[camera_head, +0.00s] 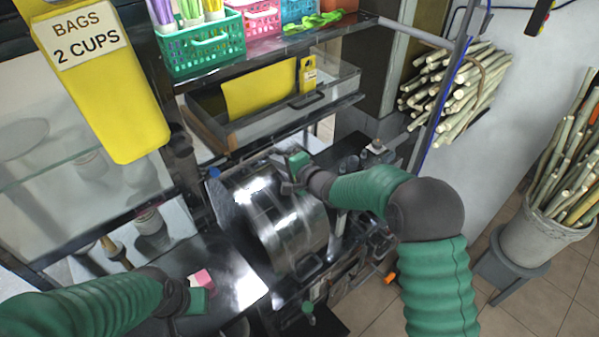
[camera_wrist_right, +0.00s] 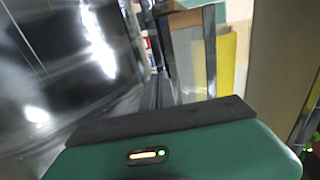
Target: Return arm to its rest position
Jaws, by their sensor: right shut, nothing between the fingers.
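My right arm, in a green ribbed sleeve, comes in from the lower right and bends at a dark elbow. Its green right gripper (camera_head: 294,166) is at the upper edge of the shiny metal press drum (camera_head: 280,220). The right gripper is shut and empty; whether it touches the drum I cannot tell. In the right wrist view the green gripper body fills the bottom, with blurred shiny metal on the left. My left arm comes in from the lower left, and its left gripper (camera_head: 199,298) is over the dark counter. Its fingers are too unclear to read.
A yellow bag dispenser (camera_head: 105,90) hangs at upper left. A glass-fronted drawer (camera_head: 275,100) and a green basket (camera_head: 205,45) are above the drum. A pink object (camera_head: 202,277) is by my left gripper. Cane fills a bucket (camera_head: 540,235) at right.

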